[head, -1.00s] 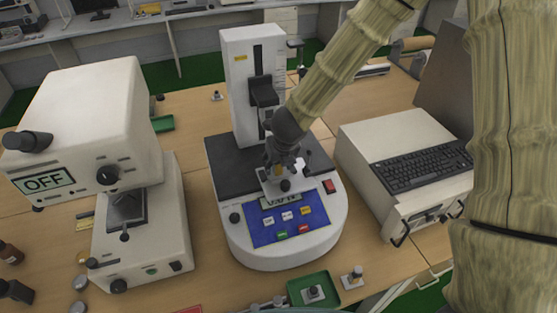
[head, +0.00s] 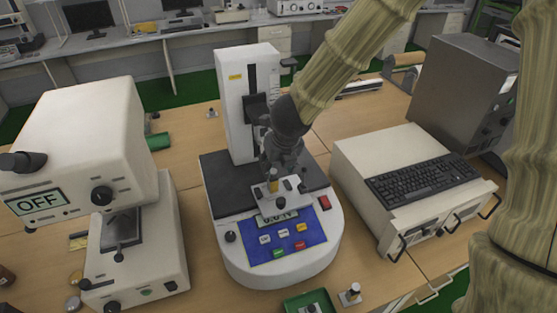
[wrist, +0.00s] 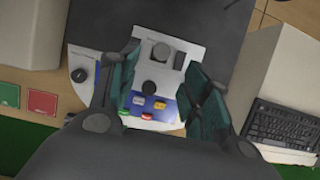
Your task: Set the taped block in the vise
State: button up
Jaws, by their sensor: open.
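The vise (head: 292,187) is a small light-grey fixture with dark knobs on the front of the white test machine's base. In the wrist view, its pale plate (wrist: 192,48) shows between and beyond my fingers. A small yellow-brown piece (head: 272,184) stands upright at the vise's left side, below my gripper; it may be the taped block, but I cannot tell if it is seated in the jaws. My gripper (wrist: 162,98) is open above the machine's front, its two green-padded fingers apart with nothing gripped between them. In the head view my gripper (head: 280,165) partly hides the vise.
The test machine's column (head: 235,105) rises behind my gripper. A blue button panel (head: 285,237) lies in front. A cream instrument (head: 130,150) stands left; a cream box with a keyboard (head: 425,180) stands right. A green tray (head: 293,303) and a small metal fixture (head: 349,297) are at the front.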

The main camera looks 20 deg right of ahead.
jog(key=shift+v, duration=0.95)
dwell(0.6)
